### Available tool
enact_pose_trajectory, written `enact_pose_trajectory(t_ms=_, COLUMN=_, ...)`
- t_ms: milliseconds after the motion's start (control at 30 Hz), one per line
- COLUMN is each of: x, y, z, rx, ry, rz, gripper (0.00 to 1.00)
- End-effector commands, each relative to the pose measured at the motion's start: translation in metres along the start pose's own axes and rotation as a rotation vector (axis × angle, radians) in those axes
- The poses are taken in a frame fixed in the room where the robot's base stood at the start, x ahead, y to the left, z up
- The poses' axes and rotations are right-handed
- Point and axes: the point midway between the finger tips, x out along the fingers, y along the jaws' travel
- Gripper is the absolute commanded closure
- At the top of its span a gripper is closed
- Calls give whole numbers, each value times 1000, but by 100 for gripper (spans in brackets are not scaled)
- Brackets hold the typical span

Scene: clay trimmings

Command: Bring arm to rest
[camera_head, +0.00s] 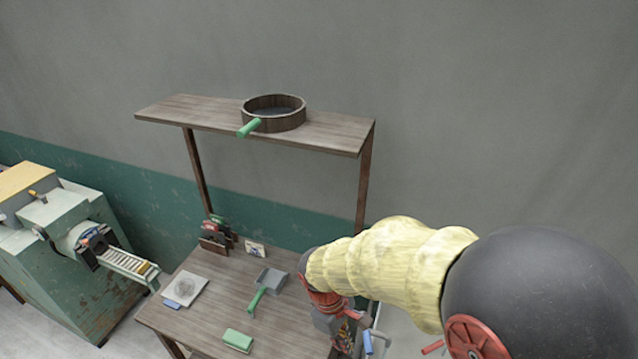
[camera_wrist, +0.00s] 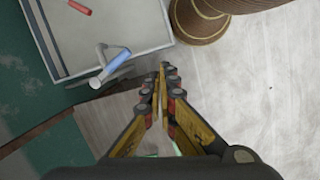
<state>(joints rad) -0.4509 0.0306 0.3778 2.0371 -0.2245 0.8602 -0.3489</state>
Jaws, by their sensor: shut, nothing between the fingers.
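My arm (camera_head: 395,262), in a yellowish sleeve, reaches in from the right in the head view, in front of the right part of the wooden table (camera_head: 196,327). My gripper (camera_wrist: 162,70) shows in the wrist view with its yellow and black fingers together and nothing between them. It points down past the table's edge toward the pale floor. In the head view the fingertips are hidden or too small to make out.
A grey-white box (camera_wrist: 85,30) with a blue handle (camera_wrist: 116,62) is close beside the fingers. Brown ribbed round objects (camera_wrist: 200,20) stand near. The table holds a green-handled scoop (camera_head: 270,279) and green block (camera_head: 237,340). A shelf (camera_head: 200,113) bears a sieve (camera_head: 285,122). A green machine (camera_head: 70,260) stands left.

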Motion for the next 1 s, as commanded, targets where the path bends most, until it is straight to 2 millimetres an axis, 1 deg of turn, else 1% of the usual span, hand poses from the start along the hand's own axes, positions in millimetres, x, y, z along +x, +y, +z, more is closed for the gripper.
enact_pose_trajectory(t_ms=33, x=2, y=-1, z=8, rx=70, ry=25, rz=-4, gripper=100)
enact_pose_trajectory(t_ms=267, x=0, y=-8, z=53, rx=423, ry=156, rz=-35, gripper=100)
enact_pose_trajectory(t_ms=400, x=7, y=-14, z=81, rx=615, ry=253, rz=-51, gripper=100)
enact_pose_trajectory(t_ms=500, x=13, y=-18, z=99, rx=720, ry=326, rz=-53, gripper=100)
enact_pose_trajectory(t_ms=700, x=32, y=-23, z=130, rx=860, ry=473, rz=-21, gripper=100)
enact_pose_trajectory(t_ms=800, x=39, y=-22, z=142, rx=910, ry=538, rz=11, gripper=100)
enact_pose_trajectory(t_ms=1000, x=44, y=-17, z=158, rx=971, ry=613, rz=63, gripper=100)
